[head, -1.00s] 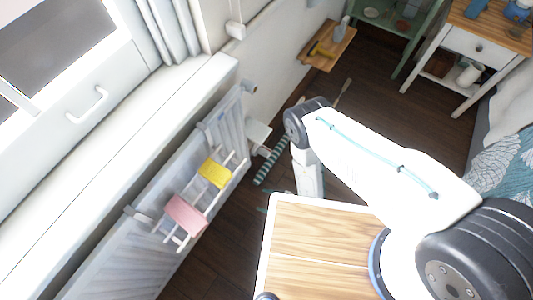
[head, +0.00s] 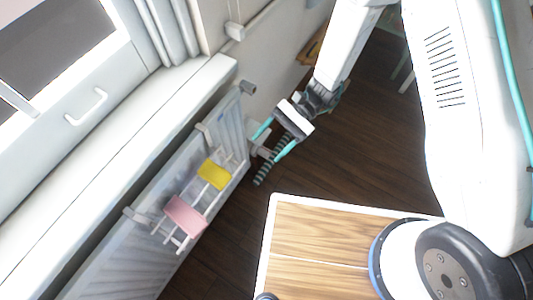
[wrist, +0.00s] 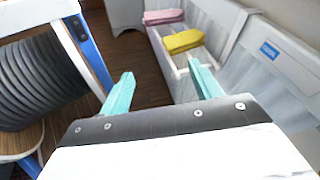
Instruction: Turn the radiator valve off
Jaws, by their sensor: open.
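The white radiator (head: 155,230) runs along the wall under the sill in the head view, and part of it shows in the wrist view (wrist: 285,82). A small pale fitting (head: 256,137), which looks like the valve, sits low at its right end, partly hidden by my gripper. My gripper (head: 273,139) is open beside this fitting, its teal fingers pointing toward the radiator end. I cannot tell whether they touch or straddle it. In the wrist view, my gripper (wrist: 160,75) shows nothing held between its fingers, and I cannot make out the valve there.
A white airer with a yellow cloth (head: 214,175) and a pink cloth (head: 185,215) hangs on the radiator's front. A striped tube (head: 264,172) stands near my gripper. A wood-topped surface (head: 315,235) is in front. Dark floor (head: 350,155) is clear to the right.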

